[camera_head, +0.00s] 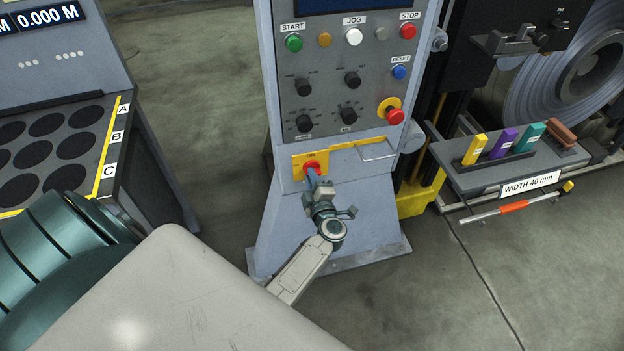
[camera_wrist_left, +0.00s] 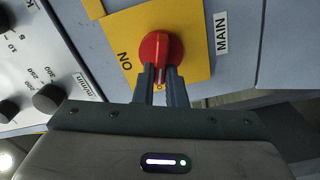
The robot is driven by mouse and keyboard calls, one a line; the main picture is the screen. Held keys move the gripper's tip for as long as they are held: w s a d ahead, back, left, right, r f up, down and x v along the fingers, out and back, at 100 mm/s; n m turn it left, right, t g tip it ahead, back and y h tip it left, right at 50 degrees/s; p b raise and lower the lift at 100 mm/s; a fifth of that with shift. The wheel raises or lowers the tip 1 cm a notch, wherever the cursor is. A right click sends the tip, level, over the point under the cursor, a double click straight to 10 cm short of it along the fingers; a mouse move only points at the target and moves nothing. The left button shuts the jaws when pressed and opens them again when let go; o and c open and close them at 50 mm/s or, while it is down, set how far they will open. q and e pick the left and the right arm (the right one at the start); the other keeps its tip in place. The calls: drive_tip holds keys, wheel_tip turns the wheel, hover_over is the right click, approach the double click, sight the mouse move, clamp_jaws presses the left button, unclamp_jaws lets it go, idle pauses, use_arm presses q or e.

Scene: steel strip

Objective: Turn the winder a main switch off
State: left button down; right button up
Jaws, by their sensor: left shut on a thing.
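The winder's red main switch knob (camera_head: 312,167) sits on a yellow plate (camera_head: 299,161) low on the control cabinet's front. My left gripper (camera_head: 313,178) comes from below with its fingers at the knob. In the left wrist view the red knob (camera_wrist_left: 154,48) stands on the yellow plate (camera_wrist_left: 190,25), and my left gripper's two fingers (camera_wrist_left: 162,84) are shut on its lower part. The knob's white mark points down in that view, away from the ON label at its left. A label between the fingers is mostly hidden. A MAIN label (camera_wrist_left: 221,33) is beside the plate. My right gripper is not in view.
Above the switch is a panel (camera_head: 333,60) with buttons and black dials. A shelf with coloured blocks (camera_head: 475,150) stands further right. Open floor lies around the cabinet.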

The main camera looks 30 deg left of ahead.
use_arm(q)
drive_tip(key=n, duration=0.1)
drive_tip(key=n+b, duration=0.1)
drive_tip(key=n, duration=0.2)
drive_tip(key=shift+f+b, duration=0.25)
drive_tip(key=shift+b, duration=0.1)
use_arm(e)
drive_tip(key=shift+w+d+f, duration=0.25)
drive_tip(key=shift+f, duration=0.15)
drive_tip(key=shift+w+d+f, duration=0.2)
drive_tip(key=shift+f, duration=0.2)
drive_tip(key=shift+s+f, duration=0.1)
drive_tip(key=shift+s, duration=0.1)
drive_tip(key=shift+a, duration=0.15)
use_arm(q)
drive_tip(key=c, duration=1.5)
unclamp_jaws()
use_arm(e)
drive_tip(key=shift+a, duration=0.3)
